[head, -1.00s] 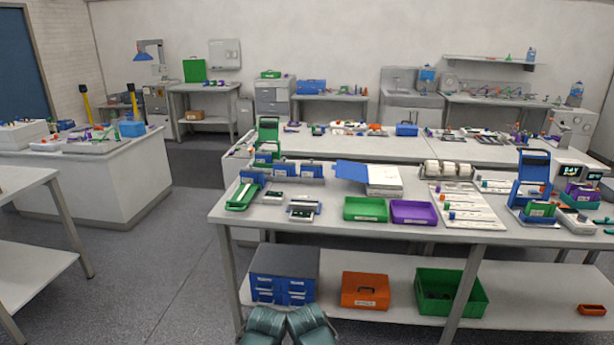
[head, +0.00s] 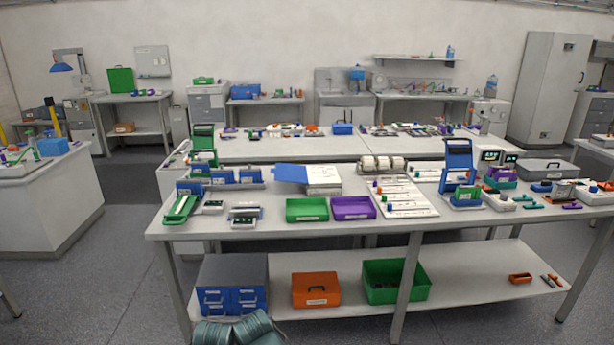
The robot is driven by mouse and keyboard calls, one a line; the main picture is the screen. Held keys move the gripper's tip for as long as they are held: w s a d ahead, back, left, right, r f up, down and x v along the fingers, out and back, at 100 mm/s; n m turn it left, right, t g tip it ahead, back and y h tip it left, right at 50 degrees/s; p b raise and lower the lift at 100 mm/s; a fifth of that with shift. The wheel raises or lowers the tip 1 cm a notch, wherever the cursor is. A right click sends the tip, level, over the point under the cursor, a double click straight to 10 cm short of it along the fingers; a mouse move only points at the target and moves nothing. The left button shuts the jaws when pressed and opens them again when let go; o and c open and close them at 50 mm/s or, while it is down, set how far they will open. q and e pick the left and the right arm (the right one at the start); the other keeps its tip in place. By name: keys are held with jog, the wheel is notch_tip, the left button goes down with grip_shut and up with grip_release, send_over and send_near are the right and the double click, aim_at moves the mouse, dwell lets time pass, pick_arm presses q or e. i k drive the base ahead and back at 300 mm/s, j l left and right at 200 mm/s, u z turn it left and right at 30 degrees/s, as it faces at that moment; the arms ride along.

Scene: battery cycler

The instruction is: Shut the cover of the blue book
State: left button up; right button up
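The blue book lies open on the near table. Its blue cover (head: 291,173) is swung out to the left and slopes up slightly, and its white page block (head: 323,184) lies to the right. Small print on the pages is too small to read. Neither of my grippers shows. Only teal parts of my own body show at the bottom edge, well short of the book.
A green tray (head: 307,210) and a purple tray (head: 353,208) stand in front of the book on the near table (head: 290,230). Blue bins (head: 222,178) stand to its left, white rolls (head: 383,164) to its right. Open floor lies left of the table.

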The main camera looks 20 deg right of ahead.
aim_at(289, 173)
jog(key=i+z, duration=0.3)
jog(key=i, duration=0.3)
jog(key=i+z, duration=0.3)
jog(key=i, duration=0.3)
jog(key=i+j+z, duration=0.3)
jog(key=i, duration=0.3)
jog(key=k+j, duration=0.1)
jog(key=j, duration=0.35)
jog(key=k+j, duration=0.1)
jog(key=j, duration=0.4)
jog(key=k+j, duration=0.1)
jog(key=j, duration=0.35)
jog(key=i+z, duration=0.1)
jog(key=z, duration=1.05)
